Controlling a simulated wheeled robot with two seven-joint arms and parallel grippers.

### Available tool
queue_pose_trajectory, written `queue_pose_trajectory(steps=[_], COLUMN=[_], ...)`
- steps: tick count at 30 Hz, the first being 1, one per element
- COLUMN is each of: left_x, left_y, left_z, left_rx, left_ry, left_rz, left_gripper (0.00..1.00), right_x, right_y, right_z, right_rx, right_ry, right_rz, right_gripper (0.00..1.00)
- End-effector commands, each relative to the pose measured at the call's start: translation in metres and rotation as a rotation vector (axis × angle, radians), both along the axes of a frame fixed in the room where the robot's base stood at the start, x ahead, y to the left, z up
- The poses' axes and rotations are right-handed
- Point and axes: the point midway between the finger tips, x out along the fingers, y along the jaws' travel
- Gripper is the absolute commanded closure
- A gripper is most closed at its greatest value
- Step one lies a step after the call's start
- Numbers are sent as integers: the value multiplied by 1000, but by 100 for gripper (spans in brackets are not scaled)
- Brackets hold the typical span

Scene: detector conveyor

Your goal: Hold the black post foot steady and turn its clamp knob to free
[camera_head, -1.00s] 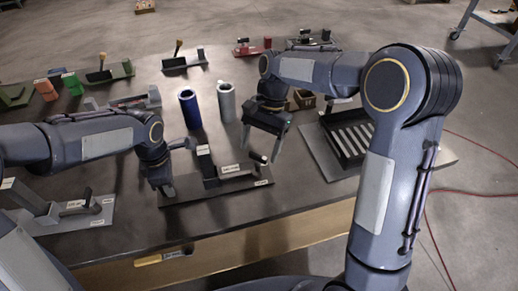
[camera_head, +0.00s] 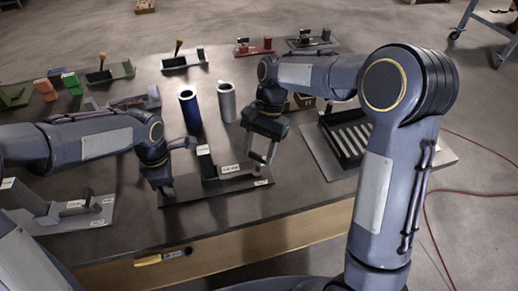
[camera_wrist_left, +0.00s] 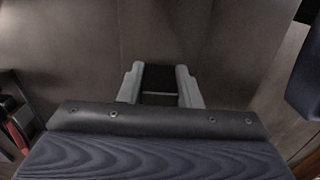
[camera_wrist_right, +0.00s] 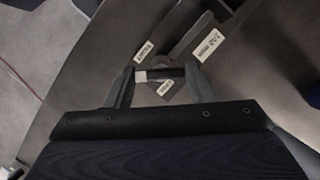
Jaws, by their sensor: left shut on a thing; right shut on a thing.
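The black post foot (camera_head: 207,163) stands near the table's front edge, with an upright block and a low labelled arm on a flat dark plate (camera_head: 225,190). My left gripper (camera_head: 167,190) is shut at the left end of the foot. In the left wrist view a dark piece (camera_wrist_left: 158,78) sits between its fingers. My right gripper (camera_head: 262,162) is at the right end, over the clamp. In the right wrist view it is shut on the black clamp knob (camera_wrist_right: 168,73), a short bar with a pale end. White labels lie around it. The knob is mostly hidden in the head view.
A blue cylinder (camera_head: 189,108) and a grey cylinder (camera_head: 226,102) stand behind the foot. A black slotted tray (camera_head: 350,140) is to the right. A grey fixture (camera_head: 75,210) is at the left. More small fixtures line the far side of the table.

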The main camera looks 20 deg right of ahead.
Motion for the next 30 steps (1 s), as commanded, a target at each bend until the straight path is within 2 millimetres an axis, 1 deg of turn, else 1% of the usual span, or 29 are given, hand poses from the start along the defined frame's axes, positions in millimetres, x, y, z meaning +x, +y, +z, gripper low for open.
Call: queue_pose_trajectory(steps=[8, 21, 30], left_x=[0, 0, 0], left_y=[-1, -1, -1], left_z=[1, 1, 1], left_rx=[-2, -1, -1], left_ry=[-2, -2, -2], left_rz=[-1, -2, -2], left_gripper=[100, 100, 100], right_x=[1, 2, 2], right_y=[2, 4, 5], right_z=[0, 0, 0], right_rx=[1, 1, 1], right_ry=[0, -1, -1], right_rz=[117, 483, 682], right_gripper=[74, 74, 74])
